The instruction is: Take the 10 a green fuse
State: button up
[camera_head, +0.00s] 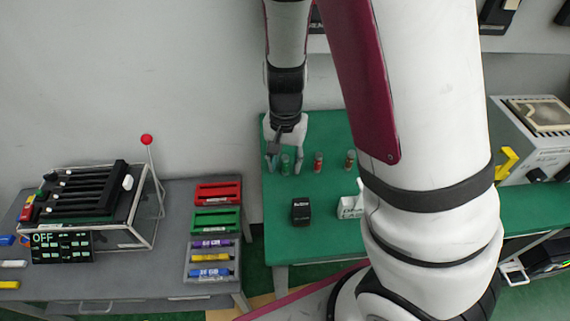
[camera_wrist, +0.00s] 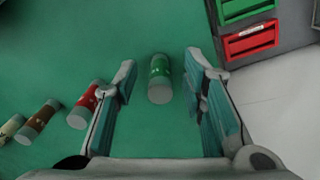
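The green fuse (camera_wrist: 160,79) stands on the green table between my gripper's two open fingers in the wrist view, with space on both sides. The head view shows the same green fuse (camera_head: 285,165) just below my gripper (camera_head: 285,163). My gripper (camera_wrist: 160,88) is open and holds nothing. The rating on the fuse is too small to read.
A red fuse (camera_head: 318,161) and a brown fuse (camera_head: 350,159) stand to the right on the green table (camera_head: 330,235). A black box (camera_head: 301,210) sits nearer the front. Red and green trays (camera_head: 217,191) lie on the grey bench to the left.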

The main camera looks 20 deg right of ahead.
grip_shut()
jog(key=shift+r, duration=0.1)
